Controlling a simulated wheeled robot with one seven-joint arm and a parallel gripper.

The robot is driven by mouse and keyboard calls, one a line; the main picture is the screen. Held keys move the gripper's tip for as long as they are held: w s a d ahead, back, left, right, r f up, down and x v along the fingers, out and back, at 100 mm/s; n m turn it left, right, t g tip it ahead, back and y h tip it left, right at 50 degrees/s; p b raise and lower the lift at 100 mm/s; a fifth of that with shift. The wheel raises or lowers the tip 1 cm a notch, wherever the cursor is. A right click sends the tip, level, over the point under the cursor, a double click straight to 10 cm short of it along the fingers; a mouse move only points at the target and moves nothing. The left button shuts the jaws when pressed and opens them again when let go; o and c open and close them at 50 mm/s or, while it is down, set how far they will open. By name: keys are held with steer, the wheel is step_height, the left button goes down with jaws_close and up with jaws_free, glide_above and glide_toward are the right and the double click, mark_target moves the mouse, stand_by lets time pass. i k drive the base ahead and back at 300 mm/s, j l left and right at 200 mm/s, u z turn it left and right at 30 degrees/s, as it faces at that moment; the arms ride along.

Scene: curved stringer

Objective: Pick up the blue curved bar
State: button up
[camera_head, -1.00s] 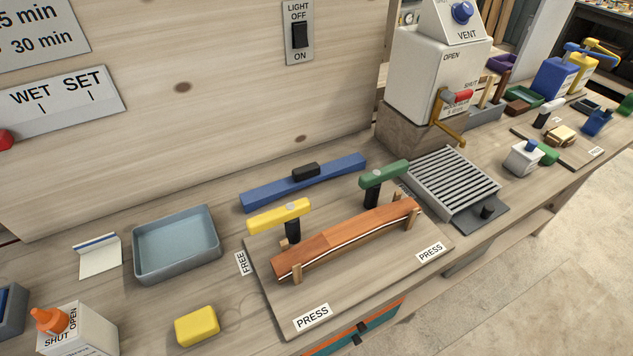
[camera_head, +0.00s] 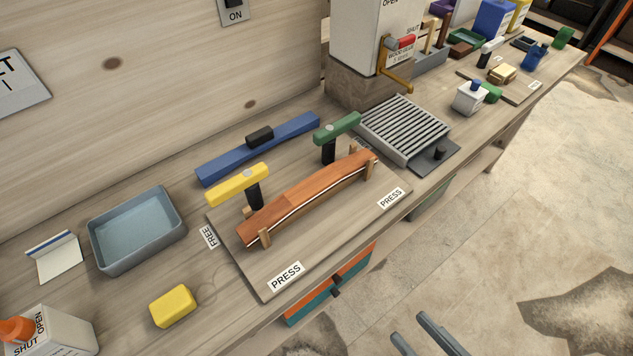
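The blue curved bar (camera_head: 225,166) lies on the bench at the foot of the wooden back wall, with a black grip block (camera_head: 259,135) on its middle. It is behind the board that holds the bent wooden strip. My gripper (camera_head: 425,335) shows only in part at the bottom edge, as two grey finger-like pieces with a gap between them. It is over the floor in front of the bench, well apart from the blue bar. Nothing shows between the pieces.
The wooden strip (camera_head: 305,193) sits on a board (camera_head: 315,240) with yellow (camera_head: 237,184) and green (camera_head: 337,128) handled clamps in front of the bar. A grey tray (camera_head: 138,260) is left; a slatted rack (camera_head: 400,130) is right. Bench space by the bar's left end is clear.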

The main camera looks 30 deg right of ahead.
mark_target(266, 137)
steer(key=l+u, duration=0.2)
steer(key=u, duration=0.25)
steer(key=l+u, duration=0.2)
steer(key=u, duration=0.2)
steer(key=l+u, duration=0.2)
steer(key=u, duration=0.25)
